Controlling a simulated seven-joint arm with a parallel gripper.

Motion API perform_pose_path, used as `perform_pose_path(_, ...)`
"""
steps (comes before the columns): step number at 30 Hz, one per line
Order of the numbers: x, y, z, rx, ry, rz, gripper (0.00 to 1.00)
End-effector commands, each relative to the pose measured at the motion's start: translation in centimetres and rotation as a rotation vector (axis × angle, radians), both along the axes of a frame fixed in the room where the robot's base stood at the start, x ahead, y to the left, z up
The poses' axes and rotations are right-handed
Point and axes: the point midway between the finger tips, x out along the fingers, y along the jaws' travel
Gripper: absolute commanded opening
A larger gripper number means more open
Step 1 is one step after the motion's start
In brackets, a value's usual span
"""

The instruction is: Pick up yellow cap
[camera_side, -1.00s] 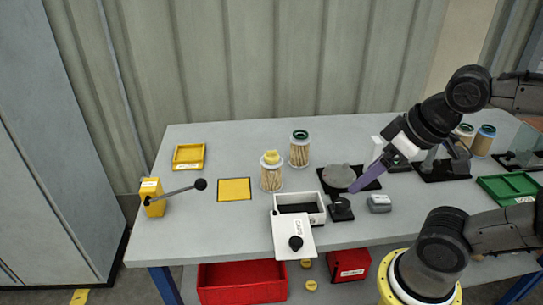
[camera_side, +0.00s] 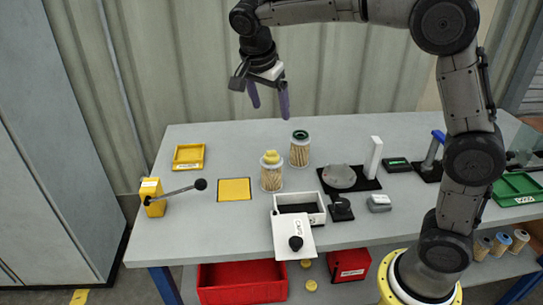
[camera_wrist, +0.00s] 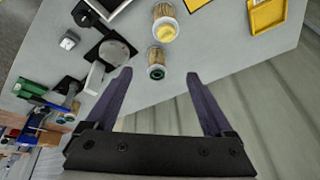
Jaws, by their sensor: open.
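A yellow cap (camera_side: 271,156) sits on top of an upright pleated filter cartridge (camera_side: 271,177) near the middle of the table. In the wrist view the yellow cap (camera_wrist: 165,32) is seen from above, beyond my fingertips. My gripper (camera_side: 271,112) is open and empty, high above the back of the table, with its purple fingers pointing down. In the wrist view my gripper (camera_wrist: 160,73) has its two fingers spread wide apart. Two more yellow caps (camera_side: 306,263) (camera_side: 311,285) lie below the table's front edge.
A green-capped cartridge (camera_side: 300,150) stands just behind and right of the yellow-capped one. A white box (camera_side: 313,198) with its lid (camera_side: 293,236) is in front. A lever with a black knob (camera_side: 201,184) and a yellow square (camera_side: 234,189) are left. A white post (camera_side: 373,156) stands right.

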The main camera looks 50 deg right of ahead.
Motion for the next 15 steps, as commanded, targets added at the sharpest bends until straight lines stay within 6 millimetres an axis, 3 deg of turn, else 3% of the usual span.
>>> perform_pose_path(3,1.6,0.8,-2.6,-0.011,0.052,0.018,0.87)
perform_pose_path(7,1.8,1.0,-4.3,-0.014,0.085,0.026,0.87)
perform_pose_path(15,1.9,-0.6,-8.4,-0.014,0.09,0.026,0.87)
